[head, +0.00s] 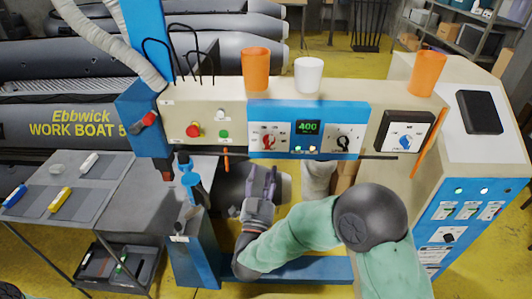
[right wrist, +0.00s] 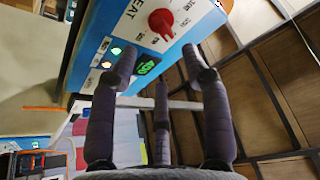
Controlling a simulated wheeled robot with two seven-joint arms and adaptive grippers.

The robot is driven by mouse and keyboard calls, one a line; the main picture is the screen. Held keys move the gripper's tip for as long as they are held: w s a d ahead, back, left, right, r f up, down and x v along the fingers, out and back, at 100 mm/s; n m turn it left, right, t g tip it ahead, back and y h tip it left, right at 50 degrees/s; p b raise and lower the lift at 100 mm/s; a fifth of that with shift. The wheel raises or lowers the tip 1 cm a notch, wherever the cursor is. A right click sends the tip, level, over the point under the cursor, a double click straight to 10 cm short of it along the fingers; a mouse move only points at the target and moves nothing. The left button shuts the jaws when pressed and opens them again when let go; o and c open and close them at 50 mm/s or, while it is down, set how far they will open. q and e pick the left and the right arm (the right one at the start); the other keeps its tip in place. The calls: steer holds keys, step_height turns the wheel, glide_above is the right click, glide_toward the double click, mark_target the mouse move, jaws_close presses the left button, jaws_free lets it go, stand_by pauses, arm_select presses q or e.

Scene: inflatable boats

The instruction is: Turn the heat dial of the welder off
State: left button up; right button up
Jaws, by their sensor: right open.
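The welder's control panel (head: 300,112) is blue, with a green display (head: 308,127) reading 400. The red heat dial (head: 268,142) sits left of the display, and a black dial (head: 343,142) sits to its right. My right gripper (head: 262,180) is open and empty below the panel, fingers pointing up toward it, apart from the dial. In the right wrist view the red heat dial (right wrist: 161,21) is ahead of and above the open fingers (right wrist: 158,62), beside part of the word HEAT. Its exact setting is too small to tell. My left gripper is not in view.
An orange cup (head: 256,68), a white cup (head: 308,75) and another orange cup (head: 428,73) stand on top of the console. A red button (head: 193,130) and a blue dial (head: 405,142) flank the panel. A dark rail (head: 300,156) runs below it.

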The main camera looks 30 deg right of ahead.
mark_target(269, 142)
steer(key=x, duration=0.8)
steer(key=shift+w, duration=0.1)
jaws_close()
